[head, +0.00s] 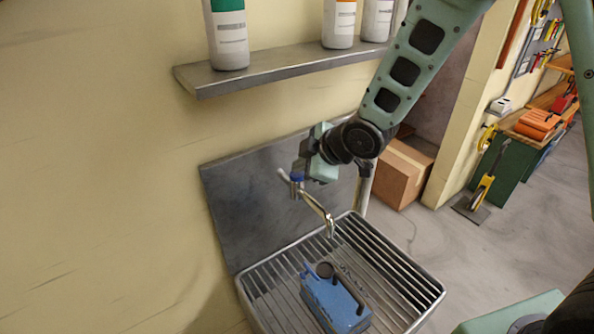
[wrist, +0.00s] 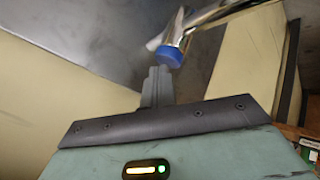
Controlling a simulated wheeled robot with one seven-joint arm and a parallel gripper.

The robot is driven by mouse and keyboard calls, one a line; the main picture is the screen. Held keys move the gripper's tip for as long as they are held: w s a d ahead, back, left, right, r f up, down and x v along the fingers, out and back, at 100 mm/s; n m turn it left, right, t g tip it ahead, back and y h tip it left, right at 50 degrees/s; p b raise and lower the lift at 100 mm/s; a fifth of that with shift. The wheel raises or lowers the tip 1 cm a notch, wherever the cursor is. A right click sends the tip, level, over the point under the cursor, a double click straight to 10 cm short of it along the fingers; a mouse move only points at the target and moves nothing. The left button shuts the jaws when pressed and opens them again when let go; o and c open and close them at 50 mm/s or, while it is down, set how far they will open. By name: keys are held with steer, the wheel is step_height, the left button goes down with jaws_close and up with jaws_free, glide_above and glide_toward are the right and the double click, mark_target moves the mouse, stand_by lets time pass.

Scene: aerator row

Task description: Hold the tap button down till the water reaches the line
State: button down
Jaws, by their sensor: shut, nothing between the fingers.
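A chrome tap (head: 318,206) comes out from the grey metal back panel, with a blue button (head: 296,177) on top. In the wrist view the blue button (wrist: 171,56) is right at my fingertips (wrist: 161,78); I cannot tell whether they press it. My gripper (head: 300,172) is shut and empty, pointing down over the button. A blue container (head: 333,306) with a dark round cap or opening and a dark handle stands on the slatted sink rack below the spout. No water stream, water level or fill line can be made out.
The slatted metal sink (head: 428,291) sits against the back panel (head: 235,215). A shelf (head: 265,72) with several white bottles (head: 228,40) is above. A cardboard box (head: 402,175) stands on the floor to the right, and a green workbench (head: 505,172) is further right. The floor between is open.

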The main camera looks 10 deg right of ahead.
mark_target(301, 175)
steer(key=shift+r+p, duration=0.4)
steer(key=shift+r, duration=0.3)
step_height(301, 175, up, 5)
steer(key=p, duration=0.4)
stand_by(0.3)
steer(key=s+r+m+g+h, duration=0.2)
steer(key=s+m+g, duration=0.1)
steer(key=s, duration=1.2)
steer(key=s+r+m+g+h, duration=0.2)
steer(key=s+m+g, duration=0.2)
steer(key=s, duration=1.1)
steer(key=shift+d+r+m+g+h, duration=0.3)
steer(key=shift+d+m, duration=0.1)
steer(key=shift+m, duration=0.1)
